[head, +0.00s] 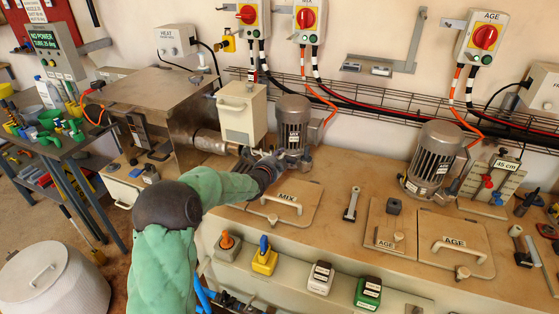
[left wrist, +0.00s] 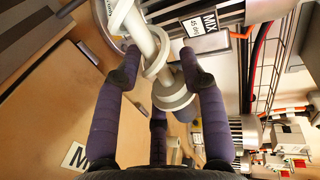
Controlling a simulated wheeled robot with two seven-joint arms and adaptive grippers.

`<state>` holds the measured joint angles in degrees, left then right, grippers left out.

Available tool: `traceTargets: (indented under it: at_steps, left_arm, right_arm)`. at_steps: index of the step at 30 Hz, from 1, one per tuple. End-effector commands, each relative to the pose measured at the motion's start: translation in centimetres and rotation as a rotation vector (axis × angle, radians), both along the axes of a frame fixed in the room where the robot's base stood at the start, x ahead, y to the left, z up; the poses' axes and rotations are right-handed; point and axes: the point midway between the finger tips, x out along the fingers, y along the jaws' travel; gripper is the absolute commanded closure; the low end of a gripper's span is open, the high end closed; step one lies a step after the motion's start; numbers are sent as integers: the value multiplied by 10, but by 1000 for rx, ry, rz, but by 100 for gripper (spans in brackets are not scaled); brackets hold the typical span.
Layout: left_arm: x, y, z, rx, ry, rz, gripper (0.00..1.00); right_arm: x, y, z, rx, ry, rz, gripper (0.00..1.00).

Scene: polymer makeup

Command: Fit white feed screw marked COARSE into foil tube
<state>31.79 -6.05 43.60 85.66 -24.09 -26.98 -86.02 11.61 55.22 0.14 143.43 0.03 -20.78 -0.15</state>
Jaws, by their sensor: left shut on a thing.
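My left gripper (head: 268,168) is over the bench in front of the MIX motor. In the left wrist view its dark purple fingers (left wrist: 160,75) are closed around the white feed screw (left wrist: 122,14), a pale shaft with a spiral flight. The screw runs from the top of that view down between the fingers. I cannot read a COARSE mark on it. A shiny silver tube (head: 208,141), which looks like the foil tube, lies horizontally between the steel box and the cream hopper. I cannot tell whether the screw touches it. My right gripper is not in view.
The cream hopper (head: 241,110) and the MIX motor (head: 293,123) stand close behind my gripper. The MIX lid (head: 285,203) lies in front of it. The AGE motor (head: 432,158) and AGE lid (head: 455,243) are to the right. A steel box (head: 165,95) stands left.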

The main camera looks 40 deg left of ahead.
Motion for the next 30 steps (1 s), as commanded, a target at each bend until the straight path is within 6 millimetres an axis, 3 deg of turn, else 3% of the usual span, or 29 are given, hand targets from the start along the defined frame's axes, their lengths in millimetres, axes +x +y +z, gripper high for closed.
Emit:
traceTargets:
  at_steps: [30]
  left_arm:
    - [0,0,0,2,-2,0,97]
  right_arm:
    - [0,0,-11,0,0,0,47]
